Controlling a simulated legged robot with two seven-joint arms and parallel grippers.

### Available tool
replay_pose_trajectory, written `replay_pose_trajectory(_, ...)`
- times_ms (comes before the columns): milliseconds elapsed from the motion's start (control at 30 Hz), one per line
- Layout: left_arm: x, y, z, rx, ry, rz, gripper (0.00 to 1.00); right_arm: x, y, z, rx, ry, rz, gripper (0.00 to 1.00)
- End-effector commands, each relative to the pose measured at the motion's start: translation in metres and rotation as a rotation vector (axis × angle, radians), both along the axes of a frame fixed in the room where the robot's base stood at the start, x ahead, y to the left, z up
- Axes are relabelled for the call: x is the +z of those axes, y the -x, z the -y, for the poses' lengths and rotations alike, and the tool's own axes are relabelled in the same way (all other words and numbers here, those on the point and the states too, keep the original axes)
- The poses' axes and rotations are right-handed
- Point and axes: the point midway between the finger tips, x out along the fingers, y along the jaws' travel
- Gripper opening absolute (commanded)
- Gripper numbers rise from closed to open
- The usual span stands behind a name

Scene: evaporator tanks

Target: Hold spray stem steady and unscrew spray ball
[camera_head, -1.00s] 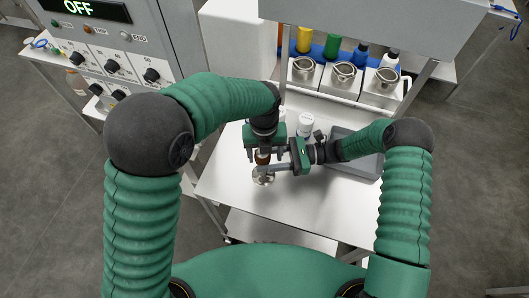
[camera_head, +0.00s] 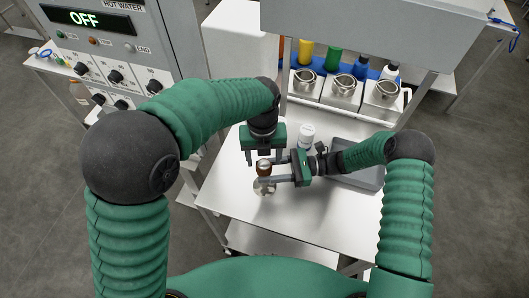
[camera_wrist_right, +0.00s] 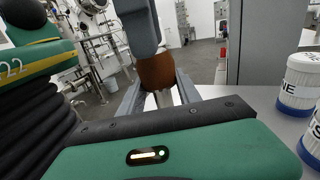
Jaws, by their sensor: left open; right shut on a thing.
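The brown spray ball (camera_head: 263,167) sits on top of the upright spray stem, whose round metal base (camera_head: 264,187) rests on the white table. My right gripper (camera_head: 268,177) comes in from the right and is shut on the stem just below the ball. In the right wrist view the ball (camera_wrist_right: 157,71) stands above the stem (camera_wrist_right: 163,99), between my right fingers. My left gripper (camera_head: 265,159) points down, open and empty, just behind and above the ball. One grey left finger (camera_wrist_right: 140,28) shows in front of the ball's top in the right wrist view.
White labelled jars (camera_wrist_right: 300,82) stand close to the right gripper; one (camera_head: 307,134) shows behind it. A grey tray (camera_head: 357,178) lies to the right. Metal containers (camera_head: 343,88) and coloured bottles line the back. The table's front is clear.

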Motion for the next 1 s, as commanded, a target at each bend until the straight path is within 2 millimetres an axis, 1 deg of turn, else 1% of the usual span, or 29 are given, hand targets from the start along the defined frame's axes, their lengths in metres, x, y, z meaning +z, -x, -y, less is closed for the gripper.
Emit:
replay_pose_trajectory(33,-0.011,0.001,0.000,-0.001,-0.002,-0.004,0.60,0.001,0.000,0.000,0.000,-0.002,0.001,0.00)
replay_pose_trajectory(100,-0.024,0.001,0.000,-0.001,-0.003,-0.003,0.60,0.001,0.000,0.000,0.000,-0.002,0.001,0.00)
replay_pose_trajectory(233,-0.041,0.001,0.001,-0.002,-0.001,0.000,0.60,0.001,0.000,0.000,0.000,-0.001,0.001,0.00)
replay_pose_trajectory(367,-0.047,0.001,0.001,-0.002,-0.001,0.000,0.60,0.001,0.000,0.000,0.000,-0.001,0.001,0.00)
replay_pose_trajectory(567,-0.047,0.001,0.001,-0.001,0.000,0.001,0.60,0.001,0.000,0.000,0.000,-0.001,0.001,0.00)
replay_pose_trajectory(1000,-0.047,0.000,0.001,-0.001,0.000,0.001,0.02,0.001,0.000,0.000,0.000,-0.001,0.001,0.00)
